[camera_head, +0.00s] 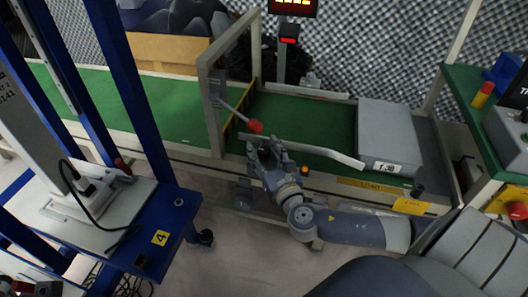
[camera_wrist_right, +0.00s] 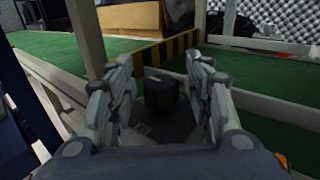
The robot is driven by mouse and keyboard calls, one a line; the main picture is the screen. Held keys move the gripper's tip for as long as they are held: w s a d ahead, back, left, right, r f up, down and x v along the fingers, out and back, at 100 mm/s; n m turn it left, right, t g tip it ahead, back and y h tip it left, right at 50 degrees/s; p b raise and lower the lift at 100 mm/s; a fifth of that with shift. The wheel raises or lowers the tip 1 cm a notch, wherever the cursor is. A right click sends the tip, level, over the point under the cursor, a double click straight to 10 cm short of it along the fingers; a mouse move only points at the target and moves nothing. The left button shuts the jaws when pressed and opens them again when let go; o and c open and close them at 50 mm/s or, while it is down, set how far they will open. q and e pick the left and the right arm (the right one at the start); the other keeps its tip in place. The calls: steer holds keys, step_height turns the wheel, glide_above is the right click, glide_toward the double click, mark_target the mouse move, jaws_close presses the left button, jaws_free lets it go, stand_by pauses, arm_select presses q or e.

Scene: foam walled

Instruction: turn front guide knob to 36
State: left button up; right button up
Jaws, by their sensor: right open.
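My right gripper (camera_head: 266,152) is at the near edge of the green conveyor, by the left end of the front guide rail (camera_head: 325,153). In the right wrist view its two fingers (camera_wrist_right: 160,98) are open and apart. A dark knob (camera_wrist_right: 160,90) shows between them, with a gap on each side; I cannot tell whether either finger touches it. A small light mark shows on its top, but no scale or number is readable. In the head view the gripper hides this knob. My left gripper is not in view.
A grey gate frame (camera_head: 211,105) stands over the green belt (camera_head: 180,110), with a red-ended lever (camera_head: 255,126) close to my gripper. A grey box (camera_head: 388,132) sits on the belt to the right. A blue-framed cart (camera_head: 165,215) stands at left. A red-digit display (camera_head: 292,5) is cut off above.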

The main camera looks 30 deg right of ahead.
steer(key=c, duration=1)
steer(key=shift+c, duration=0.2)
